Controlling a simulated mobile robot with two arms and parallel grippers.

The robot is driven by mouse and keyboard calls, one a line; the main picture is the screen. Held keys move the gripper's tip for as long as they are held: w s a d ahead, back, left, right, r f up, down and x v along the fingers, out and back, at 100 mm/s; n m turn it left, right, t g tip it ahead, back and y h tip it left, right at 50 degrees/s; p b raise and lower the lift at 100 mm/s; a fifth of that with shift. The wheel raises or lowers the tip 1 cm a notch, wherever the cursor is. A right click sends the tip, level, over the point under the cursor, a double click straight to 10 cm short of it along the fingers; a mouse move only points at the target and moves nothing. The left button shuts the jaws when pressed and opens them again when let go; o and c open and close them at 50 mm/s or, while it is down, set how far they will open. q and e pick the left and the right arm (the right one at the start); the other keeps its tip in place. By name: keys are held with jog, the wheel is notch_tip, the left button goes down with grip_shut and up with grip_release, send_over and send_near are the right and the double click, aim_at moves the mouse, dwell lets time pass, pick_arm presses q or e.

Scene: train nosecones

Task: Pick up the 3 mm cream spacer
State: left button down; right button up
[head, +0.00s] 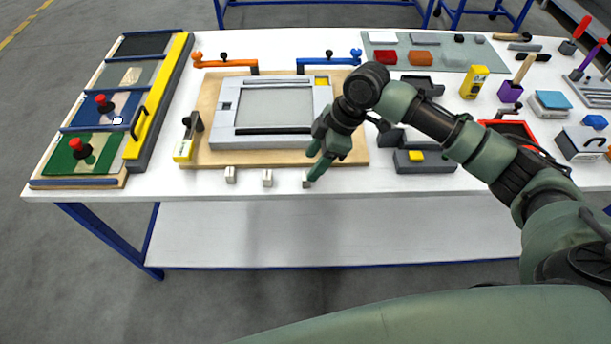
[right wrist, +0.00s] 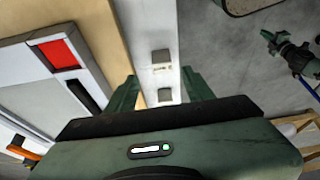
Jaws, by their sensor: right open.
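In the right wrist view, a near block (right wrist: 165,95) shows between the spread fingers and another block (right wrist: 161,57) lies beyond.
A wooden board (head: 350,156) with a grey frame (head: 228,137) lies just behind the blocks. A grey block with a yellow piece (head: 425,161) stands to the right. The white table's front edge (head: 400,187) is close to the blocks.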

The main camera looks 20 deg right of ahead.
jog(key=x, duration=0.2)
jog(key=p+x, duration=0.1)
jog(key=x, duration=0.1)
jog(key=shift+s+f, duration=0.25)
jog(key=shift+f, duration=0.1)
grip_shut()
jog(key=shift+r, duration=0.15)
